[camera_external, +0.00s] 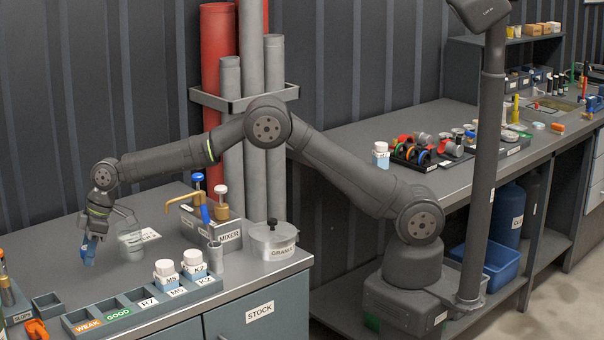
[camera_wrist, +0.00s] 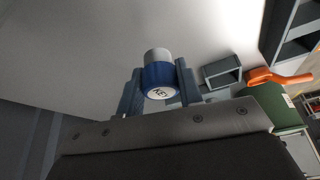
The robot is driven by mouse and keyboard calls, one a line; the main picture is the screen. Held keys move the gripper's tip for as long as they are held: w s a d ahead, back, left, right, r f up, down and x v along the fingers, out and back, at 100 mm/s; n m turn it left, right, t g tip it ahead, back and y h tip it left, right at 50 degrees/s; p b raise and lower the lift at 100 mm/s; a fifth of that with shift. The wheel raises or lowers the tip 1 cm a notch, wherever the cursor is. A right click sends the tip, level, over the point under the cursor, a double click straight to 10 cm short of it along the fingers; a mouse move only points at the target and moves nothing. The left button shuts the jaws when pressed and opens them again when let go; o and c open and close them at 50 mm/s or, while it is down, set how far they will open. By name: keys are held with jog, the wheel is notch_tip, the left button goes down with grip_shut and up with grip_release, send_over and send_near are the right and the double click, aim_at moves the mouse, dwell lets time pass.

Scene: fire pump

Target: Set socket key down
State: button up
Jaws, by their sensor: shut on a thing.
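The socket key has a blue collar with a white "KEY" label and a grey end, and it shows between my fingers in the wrist view (camera_wrist: 159,78). In the external view it is the blue piece (camera_external: 88,250) hanging below my wrist at the left. My gripper (camera_external: 92,236) is shut on it, low over the left part of the grey bench. In the wrist view the two fingers (camera_wrist: 158,85) press its sides. I cannot tell whether its lower end touches the bench.
A labelled tray (camera_external: 123,313) with white jars lies in front. A small grey open box (camera_external: 47,305) and an orange-handled item (camera_external: 36,329) stand front left. The mixer (camera_external: 212,226) and a lidded pot (camera_external: 272,240) stand to the right. A glass-like vessel (camera_external: 131,243) is close beside my gripper.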

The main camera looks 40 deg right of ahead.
aim_at(91, 280)
jog(key=shift+s+a+f, duration=0.2)
jog(key=shift+a+f, duration=0.15)
jog(key=shift+a, duration=0.1)
jog(key=shift+f, duration=1.85)
jog(key=o, duration=1)
jog(key=shift+f, duration=0.15)
jog(key=v, duration=1.2)
jog(key=shift+d, duration=0.15)
